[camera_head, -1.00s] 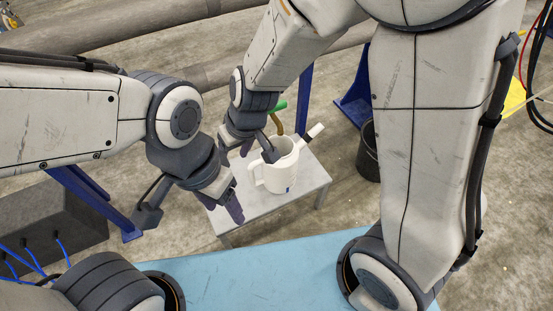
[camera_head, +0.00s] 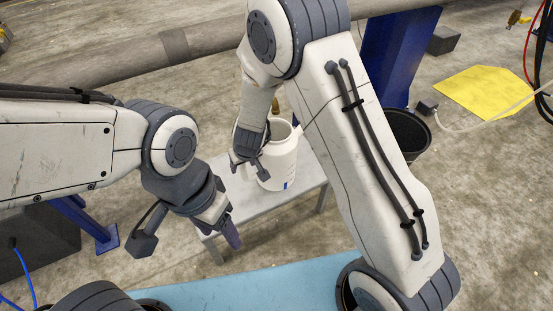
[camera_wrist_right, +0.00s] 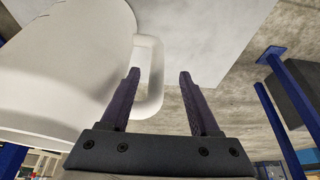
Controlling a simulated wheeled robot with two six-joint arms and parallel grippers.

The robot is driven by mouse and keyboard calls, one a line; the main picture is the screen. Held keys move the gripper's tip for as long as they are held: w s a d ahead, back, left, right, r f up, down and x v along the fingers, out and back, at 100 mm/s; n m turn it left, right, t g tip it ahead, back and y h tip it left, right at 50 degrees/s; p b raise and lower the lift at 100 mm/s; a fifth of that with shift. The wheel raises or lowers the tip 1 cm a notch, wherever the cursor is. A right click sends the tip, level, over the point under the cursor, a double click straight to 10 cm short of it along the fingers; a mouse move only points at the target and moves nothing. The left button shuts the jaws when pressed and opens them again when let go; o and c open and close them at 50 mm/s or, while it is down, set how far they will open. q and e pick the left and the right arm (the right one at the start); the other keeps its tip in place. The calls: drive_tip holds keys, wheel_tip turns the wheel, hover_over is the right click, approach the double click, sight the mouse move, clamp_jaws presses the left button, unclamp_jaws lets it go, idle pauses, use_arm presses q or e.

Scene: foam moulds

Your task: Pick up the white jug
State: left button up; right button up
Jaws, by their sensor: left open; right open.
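The white jug (camera_head: 283,165) stands upright on a small grey table (camera_head: 262,203), its right side partly hidden by my right arm. In the right wrist view the jug (camera_wrist_right: 60,75) fills the upper left, and its handle (camera_wrist_right: 156,70) shows between the two fingers of my open right gripper (camera_wrist_right: 159,74). I cannot tell how deep the fingers reach around the handle. In the head view my right gripper (camera_head: 247,167) is at the jug's left side. My left gripper (camera_head: 228,233) is open and empty, near the table's front left edge.
A black bucket (camera_head: 408,131) stands on the floor right of the table. A blue post (camera_head: 397,60) and a yellow mat (camera_head: 487,90) are behind it. A light blue surface (camera_head: 255,288) lies in front. The table's front part is bare.

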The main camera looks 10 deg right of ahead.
sight(243, 168)
drive_tip(key=b+x, duration=0.2)
drive_tip(key=x, duration=0.3)
drive_tip(key=shift+w+d+f, duration=0.1)
drive_tip(key=shift+w+f, duration=0.05)
drive_tip(key=shift+w, duration=0.15)
clamp_jaws()
idle(0.9)
